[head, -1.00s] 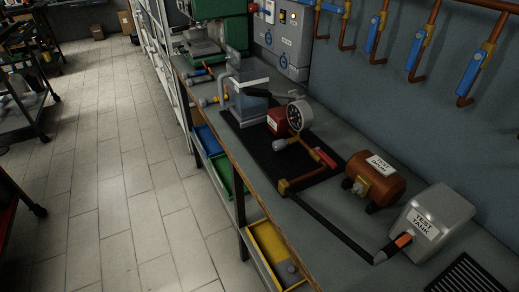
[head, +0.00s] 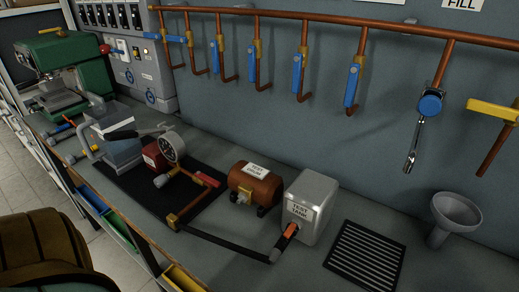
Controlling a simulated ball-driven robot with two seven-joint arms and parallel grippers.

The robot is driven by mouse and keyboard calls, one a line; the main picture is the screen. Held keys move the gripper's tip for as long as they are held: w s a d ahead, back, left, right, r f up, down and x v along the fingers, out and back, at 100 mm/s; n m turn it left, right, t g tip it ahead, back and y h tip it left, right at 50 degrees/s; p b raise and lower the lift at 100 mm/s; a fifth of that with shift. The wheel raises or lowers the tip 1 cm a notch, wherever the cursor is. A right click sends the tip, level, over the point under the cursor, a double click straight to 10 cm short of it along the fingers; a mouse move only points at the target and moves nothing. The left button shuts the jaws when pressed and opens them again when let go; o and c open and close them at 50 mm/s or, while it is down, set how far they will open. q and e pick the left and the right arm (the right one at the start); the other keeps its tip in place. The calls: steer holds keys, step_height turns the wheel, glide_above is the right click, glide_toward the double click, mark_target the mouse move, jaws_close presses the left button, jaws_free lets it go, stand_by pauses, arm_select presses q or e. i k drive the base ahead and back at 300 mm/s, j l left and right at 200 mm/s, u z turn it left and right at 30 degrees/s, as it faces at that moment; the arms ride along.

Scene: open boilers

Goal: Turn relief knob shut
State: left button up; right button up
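A pressure test pump stands on a black mat (head: 135,188) on the bench. It has a blue-grey tank (head: 122,152), a red block (head: 154,158) and a round gauge (head: 172,147). A small grey knob (head: 160,181) sits below the gauge; it may be the relief knob, but no label on it is readable. Whether it is open or shut cannot be told. A red-handled lever (head: 207,180) is on the copper pipe just right of it. Neither of my grippers is in view.
A copper boiler (head: 254,186) and a silver test tank (head: 313,205) stand right of the pump, with a black hose (head: 228,244) in front. A drain grate (head: 364,258) and grey funnel (head: 455,215) are further right. Blue-handled valves (head: 351,86) hang above. A brown object fills the lower left.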

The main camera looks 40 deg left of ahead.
mark_target(162, 180)
steer(key=k+j+z, duration=0.1)
steer(key=j+z, duration=0.35)
steer(key=k+j+z, duration=0.2)
steer(key=j+z, duration=0.15)
steer(key=z, duration=0.15)
steer(key=k+j+z, duration=0.25)
steer(key=z, duration=0.2)
steer(key=k+j+z, duration=0.3)
steer(key=z, duration=0.15)
steer(key=k+j+z, duration=0.15)
steer(key=k+z, duration=0.15)
steer(key=z, duration=0.2)
